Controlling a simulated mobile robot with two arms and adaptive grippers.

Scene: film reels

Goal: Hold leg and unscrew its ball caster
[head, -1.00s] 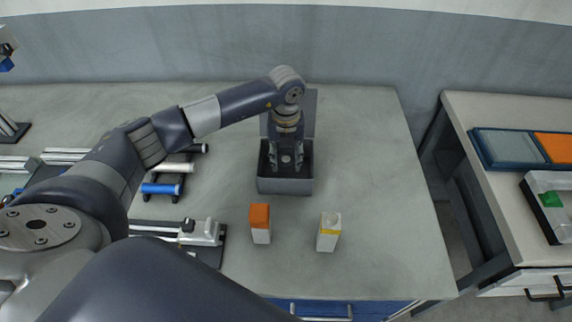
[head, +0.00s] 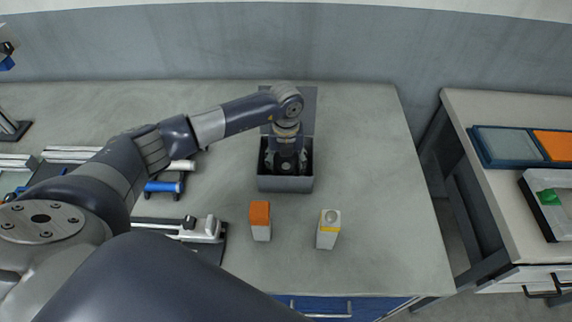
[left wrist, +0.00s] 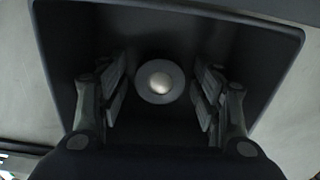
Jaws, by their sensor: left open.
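My left gripper (head: 286,166) points down into an open dark grey box (head: 285,184) on the table. Its two fingers (left wrist: 159,95) are open and wide apart in the left wrist view. Between them lies a round grey piece with a shiny ball in its middle, which looks like the ball caster (left wrist: 159,82). It sits inside the box, and neither finger touches it. In the head view a small light spot shows between the fingers. I cannot make out a leg for certain. My right gripper is not in view.
An orange-topped white block (head: 260,220) and a yellow-banded white block (head: 328,228) stand in front of the box. Rails and a blue roller (head: 163,187) lie at left. A side table at right holds a blue tray (head: 482,152). The table right of the box is clear.

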